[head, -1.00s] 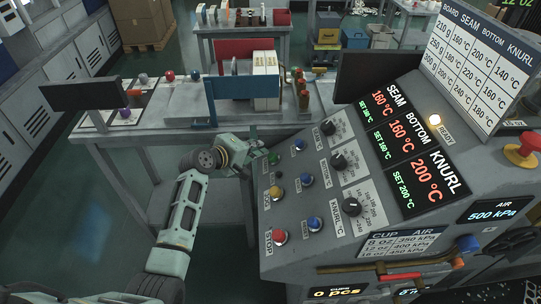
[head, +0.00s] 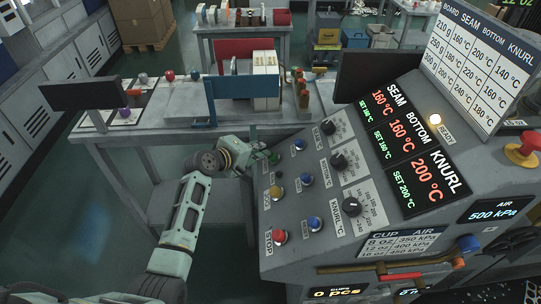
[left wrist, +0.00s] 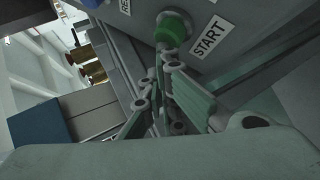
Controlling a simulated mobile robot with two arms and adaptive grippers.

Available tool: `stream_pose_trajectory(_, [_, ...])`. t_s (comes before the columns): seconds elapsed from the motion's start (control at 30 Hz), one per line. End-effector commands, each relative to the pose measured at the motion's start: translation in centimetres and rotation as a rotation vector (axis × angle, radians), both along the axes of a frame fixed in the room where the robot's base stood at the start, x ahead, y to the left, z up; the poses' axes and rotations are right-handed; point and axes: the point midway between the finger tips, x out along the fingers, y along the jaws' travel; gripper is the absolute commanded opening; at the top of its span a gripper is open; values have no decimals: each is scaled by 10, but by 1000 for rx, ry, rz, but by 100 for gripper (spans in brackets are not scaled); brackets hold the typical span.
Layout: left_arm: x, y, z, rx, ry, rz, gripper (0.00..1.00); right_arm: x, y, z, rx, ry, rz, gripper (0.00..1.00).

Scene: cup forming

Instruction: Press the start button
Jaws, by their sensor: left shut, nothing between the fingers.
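The green start button (left wrist: 174,27) is on the grey panel in the left wrist view, beside a white START label (left wrist: 210,38). In the head view the button (head: 275,158) is at the panel's upper left edge. My left gripper (left wrist: 167,58) is shut and empty, with its fingertips just below the button's face in the wrist view. I cannot tell whether they touch it. In the head view the gripper (head: 262,153) is small and beside the button. My right gripper is not in view.
The panel also holds blue buttons (head: 307,180), a yellow button (head: 277,193), a red stop button (head: 279,236) and black knobs (head: 338,161). The READY lamp (head: 435,119) is lit. A table (head: 190,120) with bottles and boxes stands behind my left arm.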

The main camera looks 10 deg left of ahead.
Motion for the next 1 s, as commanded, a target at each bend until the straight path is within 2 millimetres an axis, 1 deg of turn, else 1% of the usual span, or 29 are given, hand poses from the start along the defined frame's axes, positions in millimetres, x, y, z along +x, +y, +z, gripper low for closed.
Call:
stream_pose_trajectory(0.63, [1, -5, -7, 0, 1, -1, 0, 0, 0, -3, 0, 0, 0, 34])
stream_pose_trajectory(1.0, [1, -4, -5, 0, 1, -2, 0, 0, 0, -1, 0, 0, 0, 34])
